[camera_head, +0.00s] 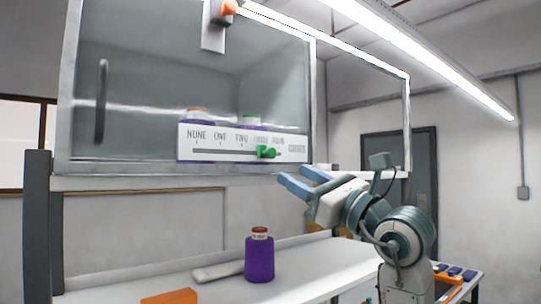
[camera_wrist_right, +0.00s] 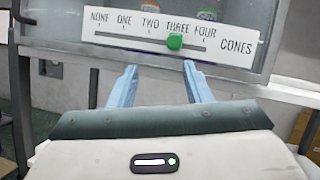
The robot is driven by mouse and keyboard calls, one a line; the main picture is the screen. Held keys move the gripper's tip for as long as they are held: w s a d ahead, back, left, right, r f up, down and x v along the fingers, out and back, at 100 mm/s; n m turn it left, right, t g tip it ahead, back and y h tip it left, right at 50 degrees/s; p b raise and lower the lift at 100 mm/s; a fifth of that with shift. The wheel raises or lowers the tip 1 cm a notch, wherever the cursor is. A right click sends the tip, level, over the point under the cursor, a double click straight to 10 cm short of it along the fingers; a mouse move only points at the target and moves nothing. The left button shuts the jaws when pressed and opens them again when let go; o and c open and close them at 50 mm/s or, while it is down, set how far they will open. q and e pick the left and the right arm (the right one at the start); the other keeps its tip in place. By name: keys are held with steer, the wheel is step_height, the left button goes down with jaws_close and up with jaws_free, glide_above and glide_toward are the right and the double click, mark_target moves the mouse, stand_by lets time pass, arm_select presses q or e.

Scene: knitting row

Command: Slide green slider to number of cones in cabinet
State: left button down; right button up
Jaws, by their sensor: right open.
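The green slider (camera_head: 266,152) sits on the rail of a white panel (camera_head: 186,143) on the cabinet (camera_head: 68,120) front. In the right wrist view the green slider (camera_wrist_right: 175,42) is under the word THREE. Behind the cabinet's glass, two purple cones show, partly hidden by the panel: one with an orange top (camera_head: 197,110), one with a green top (camera_head: 251,119). My right gripper (camera_head: 295,176) is open and empty, below and right of the slider in the head view. In its wrist view the gripper (camera_wrist_right: 160,68) points at the panel, apart from the slider. My left gripper is not in view.
A purple cone (camera_head: 259,260) stands on the white table (camera_head: 310,262) below the cabinet. A pale bar-like object lies left of it, and an orange block (camera_head: 170,297) is at the front edge. An orange knob (camera_head: 229,7) is on a white plate above.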

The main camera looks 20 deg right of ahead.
mark_target(273, 155)
steer(key=shift+m+t+h, duration=0.4)
steer(key=shift+h, duration=0.5)
steer(key=p+x, duration=0.1)
steer(key=x, duration=0.2)
steer(key=d+p+x, duration=0.1)
steer(key=p+x, duration=0.1)
steer(key=x, duration=0.1)
steer(key=r+p+x, duration=0.1)
steer(key=p+x, duration=0.1)
steer(key=x, duration=0.1)
steer(key=shift+w+r, duration=0.25)
steer(key=shift+w, duration=0.1)
steer(key=shift+w+a+p, duration=0.2)
steer(key=shift+w+p, duration=0.25)
steer(key=shift+w, duration=0.1)
jaws_close()
